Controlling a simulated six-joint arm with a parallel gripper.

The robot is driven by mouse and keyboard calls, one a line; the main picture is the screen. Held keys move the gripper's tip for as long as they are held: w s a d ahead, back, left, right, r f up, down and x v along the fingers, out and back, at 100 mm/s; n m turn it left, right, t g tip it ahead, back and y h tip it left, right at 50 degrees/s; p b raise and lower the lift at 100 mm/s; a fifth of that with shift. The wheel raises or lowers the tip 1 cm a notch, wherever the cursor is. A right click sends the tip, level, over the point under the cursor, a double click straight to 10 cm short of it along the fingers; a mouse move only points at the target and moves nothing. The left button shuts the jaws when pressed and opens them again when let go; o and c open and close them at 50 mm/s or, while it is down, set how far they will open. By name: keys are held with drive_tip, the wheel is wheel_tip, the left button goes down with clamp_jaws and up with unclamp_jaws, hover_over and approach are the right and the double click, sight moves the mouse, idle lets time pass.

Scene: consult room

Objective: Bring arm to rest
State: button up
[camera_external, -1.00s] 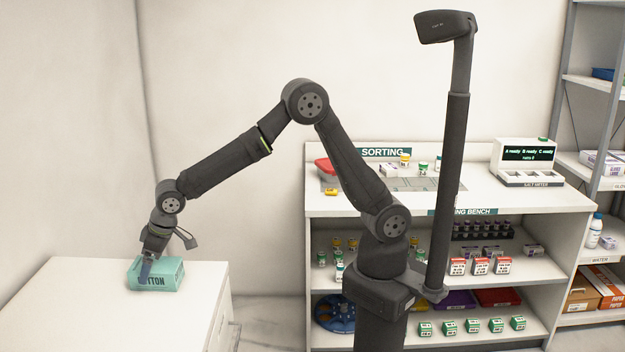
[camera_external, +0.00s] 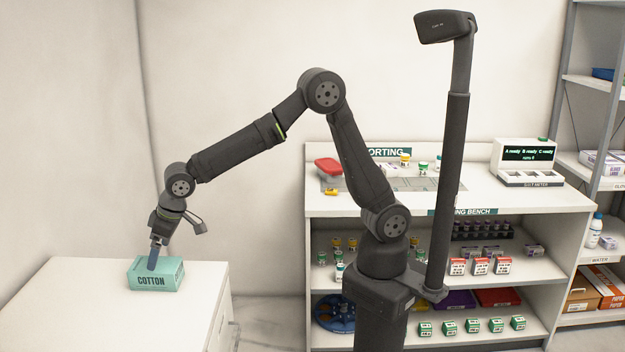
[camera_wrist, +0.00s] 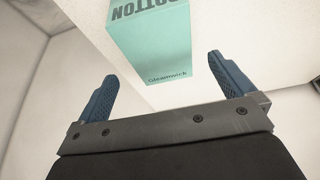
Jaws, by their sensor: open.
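My gripper (camera_external: 156,256) is above the left white counter, pointing down just over a teal box labelled COTTON (camera_external: 166,279). In the wrist view my gripper (camera_wrist: 158,85) is open, its two blue fingers apart with nothing between them. The cotton box also shows in the wrist view (camera_wrist: 150,48), beyond the fingertips. It sits upright on the counter. The external view does not clearly show whether a fingertip still touches the box top.
The white counter (camera_external: 70,300) is otherwise bare. A storage rack (camera_external: 570,90) is at far right.

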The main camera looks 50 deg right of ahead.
drive_tip(key=v, duration=0.3)
drive_tip(key=shift+s+d+r, duration=0.1)
drive_tip(key=shift+r, duration=0.25)
drive_tip(key=shift+f, duration=0.4)
drive_tip(key=x, duration=1.1)
drive_tip(key=shift+f, duration=0.1)
drive_tip(key=r, duration=0.5)
drive_tip(key=shift+w+d, duration=0.15)
drive_tip(key=shift+w, duration=0.05)
drive_tip(key=w+d+r, duration=0.5)
drive_tip(key=d+r, duration=0.2)
drive_tip(key=d, duration=0.4)
drive_tip(key=w+d+f+m+t+h, duration=0.1)
drive_tip(key=w+d+m, duration=0.3)
drive_tip(key=w+d, duration=0.6)
drive_tip(key=w+d+f+m+h, duration=0.15)
drive_tip(key=w+d+m, duration=0.3)
drive_tip(key=d, duration=0.85)
drive_tip(key=w+d+m+h, duration=0.2)
drive_tip(key=d+m, duration=0.5)
drive_tip(key=d, duration=2.1)
drive_tip(key=shift+w+f+m+g+h, duration=0.15)
drive_tip(key=shift+w+m+g+h, duration=0.2)
drive_tip(key=shift+h, duration=0.3)
